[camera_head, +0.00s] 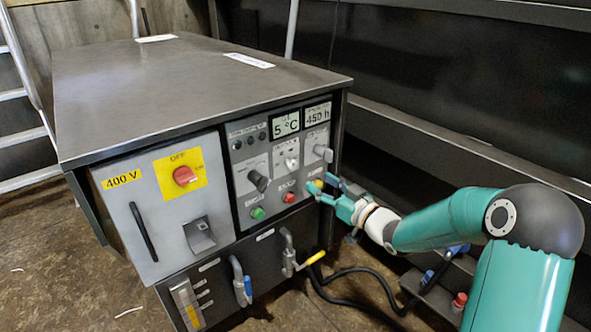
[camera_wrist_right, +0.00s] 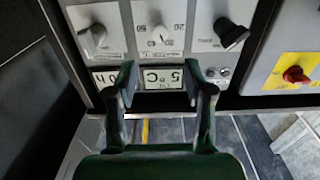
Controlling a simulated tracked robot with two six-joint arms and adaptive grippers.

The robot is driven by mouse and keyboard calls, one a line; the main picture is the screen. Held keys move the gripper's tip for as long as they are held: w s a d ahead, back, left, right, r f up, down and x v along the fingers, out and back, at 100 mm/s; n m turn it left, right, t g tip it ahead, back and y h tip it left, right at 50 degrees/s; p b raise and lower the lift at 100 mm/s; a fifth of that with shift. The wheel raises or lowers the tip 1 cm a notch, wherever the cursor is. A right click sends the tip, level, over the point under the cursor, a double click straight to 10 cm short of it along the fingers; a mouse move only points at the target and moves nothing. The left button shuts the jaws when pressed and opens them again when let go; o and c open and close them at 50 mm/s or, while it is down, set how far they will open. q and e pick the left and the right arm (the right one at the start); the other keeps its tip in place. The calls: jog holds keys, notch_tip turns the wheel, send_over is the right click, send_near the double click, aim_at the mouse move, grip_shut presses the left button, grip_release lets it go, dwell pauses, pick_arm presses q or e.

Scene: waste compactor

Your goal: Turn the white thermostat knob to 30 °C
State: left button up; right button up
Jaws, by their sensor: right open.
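The white thermostat knob (camera_head: 291,162) is on the grey control panel (camera_head: 236,190), below a display (camera_head: 285,124) reading 5 °C. In the right wrist view, which shows the panel upside down, the knob (camera_wrist_right: 160,35) sits on a white dial plate with 20 and 40 legible; its exact pointer setting is hard to read. My right gripper (camera_head: 325,189) is in front of the panel's lower right part, empty. In the wrist view its fingers (camera_wrist_right: 163,92) are apart on either side of the display, with the knob beyond the tips. My left gripper is out of view.
A black knob (camera_head: 259,181) and another light knob (camera_head: 323,152) flank the thermostat. Green (camera_head: 257,213) and red (camera_head: 289,197) buttons are below. A red switch on a yellow plate (camera_head: 181,175) is at left. Valve handles (camera_head: 313,259) and black cables (camera_head: 352,271) lie lower down.

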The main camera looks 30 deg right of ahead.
aim_at(294, 165)
jog(key=w, duration=0.3)
jog(key=w+b, duration=0.1)
jog(key=w, duration=0.3)
jog(key=w+a, duration=0.1)
jog(key=w, duration=0.3)
jog(key=shift+b, duration=0.3)
